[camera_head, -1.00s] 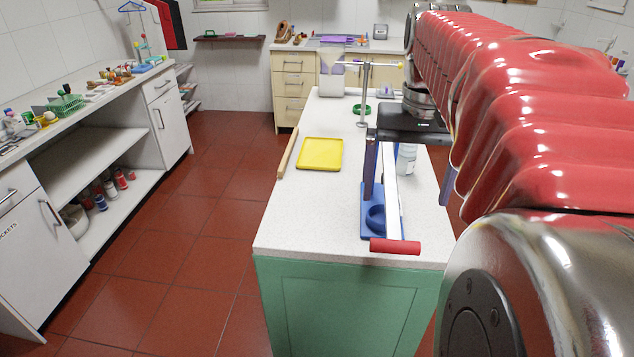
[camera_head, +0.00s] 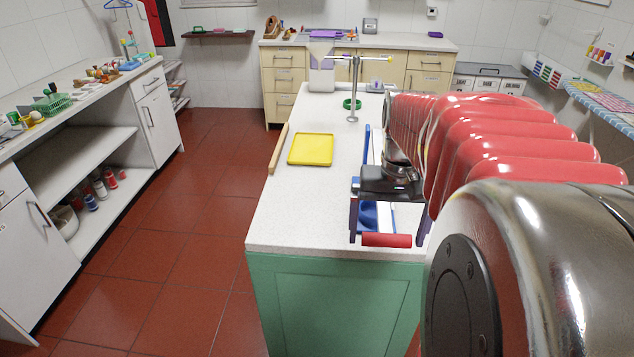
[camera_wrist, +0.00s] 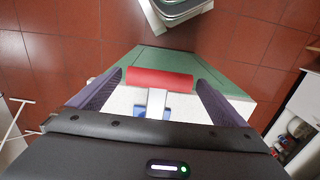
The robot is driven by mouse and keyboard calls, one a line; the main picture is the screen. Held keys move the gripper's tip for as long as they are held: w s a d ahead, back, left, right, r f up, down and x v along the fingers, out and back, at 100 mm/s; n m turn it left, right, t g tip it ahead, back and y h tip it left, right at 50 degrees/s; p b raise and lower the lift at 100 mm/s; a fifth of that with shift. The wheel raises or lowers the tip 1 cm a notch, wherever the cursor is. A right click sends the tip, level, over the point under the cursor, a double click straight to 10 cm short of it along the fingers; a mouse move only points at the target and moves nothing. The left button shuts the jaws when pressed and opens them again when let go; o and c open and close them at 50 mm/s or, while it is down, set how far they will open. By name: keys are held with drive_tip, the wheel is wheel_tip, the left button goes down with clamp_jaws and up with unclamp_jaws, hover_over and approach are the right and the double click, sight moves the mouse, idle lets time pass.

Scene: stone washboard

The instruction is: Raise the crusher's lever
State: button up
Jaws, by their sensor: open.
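The crusher is a blue device on the near end of the white counter (camera_head: 270,215), partly hidden by my arm and gripper. Its blue base (camera_head: 369,214) shows below my gripper. Its lever has a pale bar ending in a red cylindrical handle (camera_head: 386,240) at the counter's front edge, low down. My gripper (camera_head: 386,236) is open, with its dark fingers pointing down over the handle end. In the wrist view the red handle (camera_wrist: 160,79) lies crosswise between the two purple-grey fingers (camera_wrist: 158,92), with a gap at each end.
A metal stand (camera_head: 353,90) and a green ring (camera_head: 352,104) are farther back. The red tiled floor (camera_head: 190,240) is clear. A side counter (camera_head: 75,95) holds many small items.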

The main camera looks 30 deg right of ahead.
drive_tip(key=shift+c, duration=0.5)
drive_tip(key=c, duration=1.4)
drive_tip(key=shift+a, duration=0.15)
drive_tip(key=shift+r, duration=0.15)
